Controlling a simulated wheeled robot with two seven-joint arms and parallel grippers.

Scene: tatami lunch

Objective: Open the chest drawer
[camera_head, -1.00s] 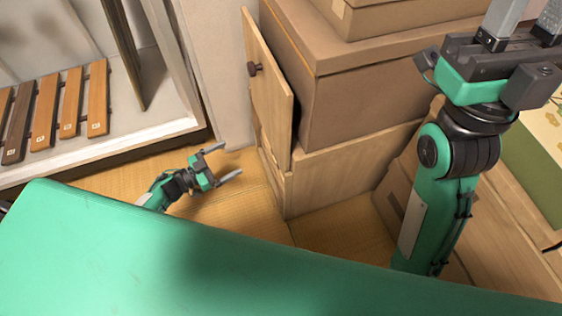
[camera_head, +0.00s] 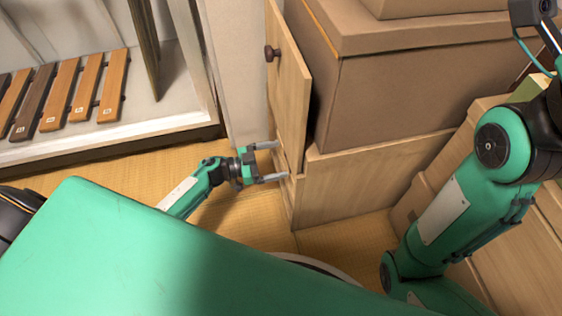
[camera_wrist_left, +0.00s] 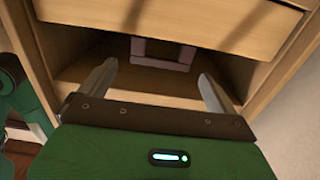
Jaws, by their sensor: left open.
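The wooden chest (camera_head: 335,181) stands right of centre in the head view. Its upright front panel (camera_head: 290,85) carries a dark round knob (camera_head: 271,52). My left gripper (camera_head: 282,160) is open and empty, its fingers pointing at the lower part of the chest front, well below the knob. In the left wrist view, a pale wooden front (camera_wrist_left: 180,22) crosses the top, with a dark recess below it. The spread fingers (camera_wrist_left: 158,72) point toward this recess. A purplish-grey, frame-like piece (camera_wrist_left: 162,52) sits inside it, between the fingers in the picture. I cannot tell whether the fingers touch anything.
Brown boxes (camera_head: 390,100) are stacked on the chest. The tatami floor (camera_head: 235,213) is bare around my left gripper. My right arm stands at the right, its gripper out of view.

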